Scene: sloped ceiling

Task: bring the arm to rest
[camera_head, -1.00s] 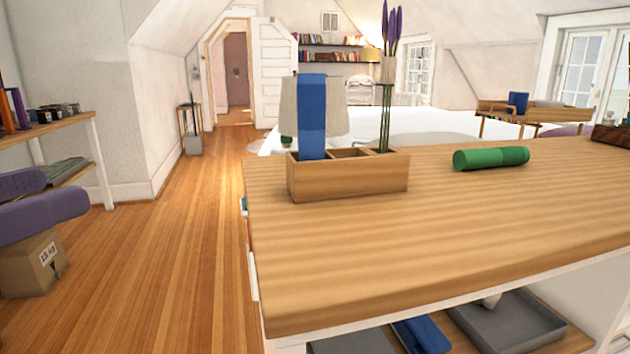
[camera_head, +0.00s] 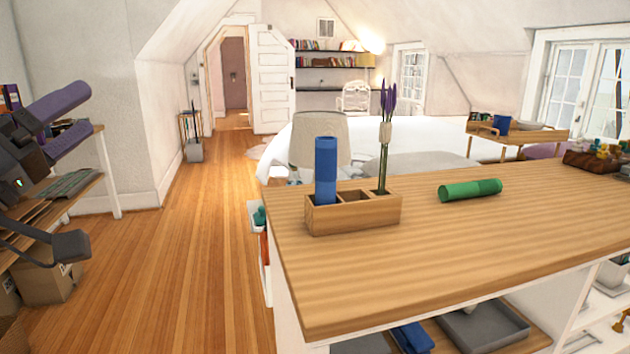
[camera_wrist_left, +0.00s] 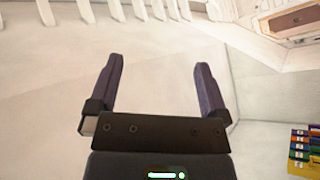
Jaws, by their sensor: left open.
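My left gripper (camera_head: 85,109) is at the left edge of the head view, with its two purple fingers spread apart. It is in front of the shelf unit at the left, well away from the wooden counter (camera_head: 440,255). In the left wrist view the same gripper (camera_wrist_left: 159,62) is open, with nothing between its fingers and pale wall or ceiling behind it. My right gripper is not in view.
On the counter a wooden holder (camera_head: 325,219) bears an upright blue cylinder (camera_head: 326,168) and purple flowers (camera_head: 387,105). A green cylinder (camera_head: 469,190) lies to its right. Shelves (camera_head: 105,165) stand at the left. The wood floor (camera_head: 190,255) between is clear.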

